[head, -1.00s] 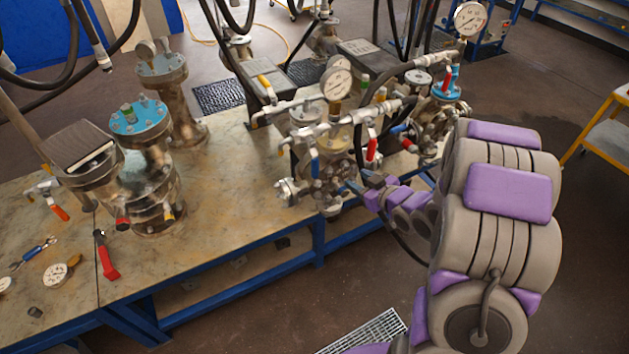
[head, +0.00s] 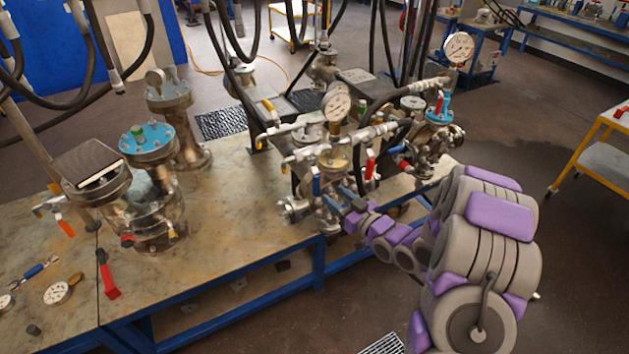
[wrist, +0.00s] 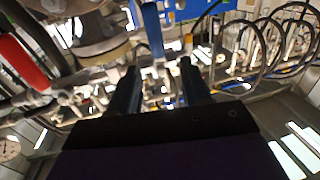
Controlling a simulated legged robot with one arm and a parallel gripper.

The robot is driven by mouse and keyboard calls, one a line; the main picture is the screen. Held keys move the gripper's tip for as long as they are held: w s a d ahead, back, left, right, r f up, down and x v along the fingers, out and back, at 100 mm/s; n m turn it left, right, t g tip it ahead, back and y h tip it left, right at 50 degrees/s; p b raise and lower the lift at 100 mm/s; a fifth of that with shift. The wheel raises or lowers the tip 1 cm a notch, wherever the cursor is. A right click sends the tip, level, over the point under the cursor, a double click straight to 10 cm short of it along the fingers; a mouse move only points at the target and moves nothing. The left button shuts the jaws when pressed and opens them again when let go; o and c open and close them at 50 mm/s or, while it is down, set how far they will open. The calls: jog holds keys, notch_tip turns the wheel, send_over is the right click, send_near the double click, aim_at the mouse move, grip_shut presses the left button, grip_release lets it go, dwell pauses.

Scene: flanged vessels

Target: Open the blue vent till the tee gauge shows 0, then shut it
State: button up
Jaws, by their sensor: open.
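A blue lever handle (head: 317,187) hangs on the near side of the middle vessel assembly. It also shows in the wrist view as a blue bar (wrist: 152,28), ahead of and between my fingers. My gripper (head: 334,206) is just right of and below this lever in the head view. In the wrist view my gripper (wrist: 160,82) has its two dark fingers apart, with nothing seen clamped between them. A round dial gauge (head: 336,106) stands on top of the same assembly. Its needle is too small to read.
Red levers (head: 370,168) sit close to the right of the blue one, and one (wrist: 22,62) is large at left in the wrist view. A second gauge (head: 459,47) stands behind right. Blue-topped vessels (head: 146,138) and a loose red-handled tool (head: 107,275) are on the bench (head: 230,235).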

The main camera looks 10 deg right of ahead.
aim_at(319, 182)
jog(key=x, duration=0.8)
jog(key=shift+w+d+f+b, duration=0.1)
jog(key=shift+w+b, duration=0.25)
jog(key=shift+w, duration=0.05)
jog(key=shift+w+a, duration=0.4)
jog(key=shift+w, duration=0.1)
jog(key=shift+d, duration=0.15)
jog(key=shift+c, duration=0.8)
grip_shut()
